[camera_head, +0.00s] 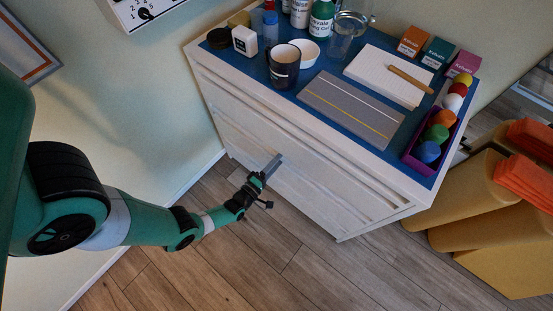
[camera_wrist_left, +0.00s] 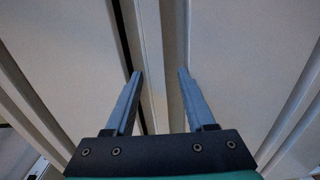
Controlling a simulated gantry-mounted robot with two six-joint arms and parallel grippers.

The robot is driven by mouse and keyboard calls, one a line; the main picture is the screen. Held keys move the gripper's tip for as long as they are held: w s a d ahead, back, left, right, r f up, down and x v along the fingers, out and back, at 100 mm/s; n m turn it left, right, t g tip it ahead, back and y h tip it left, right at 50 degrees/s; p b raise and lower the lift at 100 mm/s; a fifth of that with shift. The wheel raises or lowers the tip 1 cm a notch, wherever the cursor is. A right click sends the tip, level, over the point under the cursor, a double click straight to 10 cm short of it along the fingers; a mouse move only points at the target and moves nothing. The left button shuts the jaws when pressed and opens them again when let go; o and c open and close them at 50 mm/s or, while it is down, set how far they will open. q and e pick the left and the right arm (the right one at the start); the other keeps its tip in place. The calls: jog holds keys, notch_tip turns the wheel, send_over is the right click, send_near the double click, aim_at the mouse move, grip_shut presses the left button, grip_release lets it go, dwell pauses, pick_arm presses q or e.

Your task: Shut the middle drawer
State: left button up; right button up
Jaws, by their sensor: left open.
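The white chest of drawers (camera_head: 322,170) stands against the wall in the head view, with long pale drawer fronts under a blue top. My left gripper (camera_head: 272,166) is at the chest's front, around the middle of its width. In the left wrist view my left gripper (camera_wrist_left: 160,72) is open, its two fingers apart with nothing held between them. A pale drawer edge or rail (camera_wrist_left: 150,50) runs between and beyond the fingers; I cannot tell if they touch it. How far the middle drawer stands out is not clear from above. My right gripper is not in view.
The top holds a dark mug (camera_head: 284,68), a grey mat (camera_head: 350,108), a white notepad (camera_head: 388,76), bottles, small boxes and a purple tray (camera_head: 410,160) of coloured balls. Tan rolls (camera_head: 470,205) stand at the right. The wooden floor (camera_head: 290,270) before the chest is clear.

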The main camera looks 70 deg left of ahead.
pick_arm(q)
jog(key=p+v, duration=0.2)
jog(key=v, duration=0.9)
jog(key=shift+s, duration=0.35)
jog(key=shift+d, duration=0.1)
